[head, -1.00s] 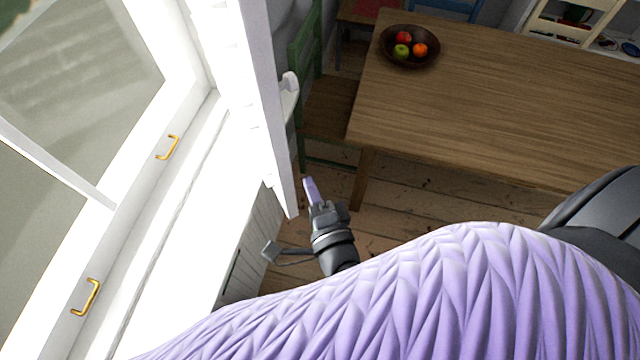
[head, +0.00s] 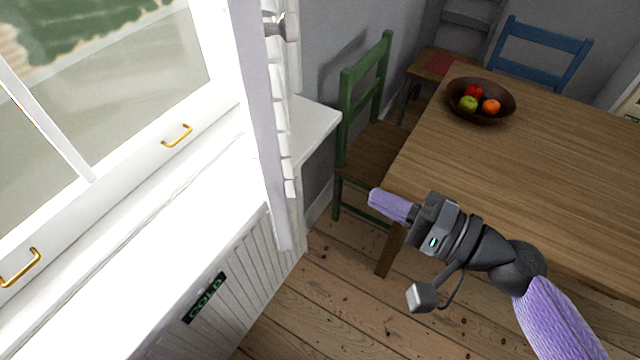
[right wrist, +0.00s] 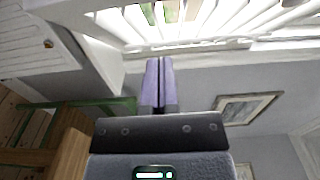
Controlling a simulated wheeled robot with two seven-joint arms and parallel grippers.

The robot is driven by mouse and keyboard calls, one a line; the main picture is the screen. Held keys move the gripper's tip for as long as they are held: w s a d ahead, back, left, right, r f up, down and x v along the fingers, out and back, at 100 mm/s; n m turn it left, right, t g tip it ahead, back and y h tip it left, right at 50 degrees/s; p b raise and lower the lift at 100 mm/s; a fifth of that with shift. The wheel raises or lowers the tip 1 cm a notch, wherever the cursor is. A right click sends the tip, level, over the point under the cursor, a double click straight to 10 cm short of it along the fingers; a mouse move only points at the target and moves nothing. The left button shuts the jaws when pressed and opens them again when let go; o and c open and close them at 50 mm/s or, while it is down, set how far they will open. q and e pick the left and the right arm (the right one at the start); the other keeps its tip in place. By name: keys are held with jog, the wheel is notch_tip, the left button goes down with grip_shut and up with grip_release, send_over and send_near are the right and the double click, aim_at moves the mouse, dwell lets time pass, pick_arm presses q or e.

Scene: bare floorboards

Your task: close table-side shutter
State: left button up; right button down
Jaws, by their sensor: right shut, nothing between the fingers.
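The table-side shutter (head: 262,120) is a white louvred panel, seen nearly edge-on in the head view, standing out from the right side of the window. A small knob-like part (head: 288,27) shows near its top. Its white slats (right wrist: 215,18) fill the top of the right wrist view. My right gripper (head: 374,198) is shut and empty, to the right of the shutter's lower end and apart from it, in front of the table corner. In the right wrist view its purple fingers (right wrist: 161,85) are together and point toward the slats. My left gripper is not in view.
The wooden table (head: 540,170) with a fruit bowl (head: 481,101) is on the right. A green chair (head: 365,140) stands between shutter and table. The window has brass handles (head: 177,136). A white sill (head: 130,240) runs along the left. Floor below is clear.

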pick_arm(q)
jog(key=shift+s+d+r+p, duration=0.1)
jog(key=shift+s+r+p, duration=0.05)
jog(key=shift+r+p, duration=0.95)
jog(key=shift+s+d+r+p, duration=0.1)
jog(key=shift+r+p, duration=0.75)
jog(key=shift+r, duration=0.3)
pick_arm(e)
jog(key=w+a, duration=0.4)
jog(key=a, duration=0.6)
jog(key=shift+a, duration=0.15)
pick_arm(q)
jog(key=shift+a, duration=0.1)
